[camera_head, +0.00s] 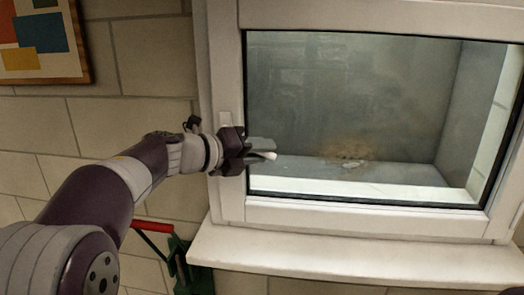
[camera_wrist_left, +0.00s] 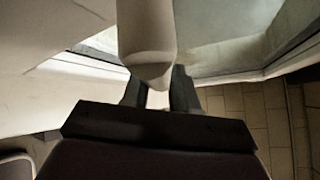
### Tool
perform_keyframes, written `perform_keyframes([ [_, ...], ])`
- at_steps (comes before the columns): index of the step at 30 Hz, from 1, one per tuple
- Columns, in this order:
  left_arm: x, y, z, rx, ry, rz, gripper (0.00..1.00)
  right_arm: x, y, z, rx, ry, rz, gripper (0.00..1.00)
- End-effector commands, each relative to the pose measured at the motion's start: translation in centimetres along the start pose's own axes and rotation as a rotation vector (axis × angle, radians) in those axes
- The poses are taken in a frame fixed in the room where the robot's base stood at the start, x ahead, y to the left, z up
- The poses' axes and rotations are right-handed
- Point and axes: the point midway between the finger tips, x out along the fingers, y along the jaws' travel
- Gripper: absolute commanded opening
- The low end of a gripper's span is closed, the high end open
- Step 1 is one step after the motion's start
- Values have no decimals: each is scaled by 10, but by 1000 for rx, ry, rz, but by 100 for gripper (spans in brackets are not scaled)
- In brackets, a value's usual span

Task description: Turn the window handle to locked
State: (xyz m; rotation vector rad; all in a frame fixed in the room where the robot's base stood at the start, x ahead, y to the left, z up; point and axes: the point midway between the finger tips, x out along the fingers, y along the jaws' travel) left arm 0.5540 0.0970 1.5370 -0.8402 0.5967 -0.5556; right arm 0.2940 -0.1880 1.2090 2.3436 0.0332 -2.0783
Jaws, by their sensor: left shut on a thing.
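The white-framed window (camera_head: 368,207) fills the right of the head view, and its sash looks closed. My left gripper (camera_head: 262,150) is at the left side of the window frame, shut on the white window handle (camera_head: 271,156). In the head view only the handle's tip shows past the fingers, pointing right, and its base is mostly hidden by the gripper. In the left wrist view the handle (camera_wrist_left: 147,45) comes down from the top and passes between the dark fingers (camera_wrist_left: 158,92). My right gripper is not in view.
A white sill (camera_head: 350,262) juts out below the window. A green object with a red bar (camera_head: 152,227) stands at the brick wall below my left arm. A colourful picture (camera_head: 40,35) hangs at the upper left.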

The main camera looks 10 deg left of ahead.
Motion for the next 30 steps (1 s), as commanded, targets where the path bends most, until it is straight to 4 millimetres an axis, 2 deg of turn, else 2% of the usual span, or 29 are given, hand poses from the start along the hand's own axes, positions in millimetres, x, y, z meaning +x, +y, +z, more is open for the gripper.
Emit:
perform_keyframes([
  [1,5,20,-10,-14,26,30,0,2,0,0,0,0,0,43],
  [4,5,20,-10,-14,25,30,0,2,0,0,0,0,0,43],
  [5,5,20,-10,-14,25,29,38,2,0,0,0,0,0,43],
  [6,5,20,-10,-14,25,29,42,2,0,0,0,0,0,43],
  [21,4,18,-9,-15,23,28,42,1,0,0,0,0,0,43],
  [30,-22,21,-9,-15,19,29,42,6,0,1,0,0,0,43],
])
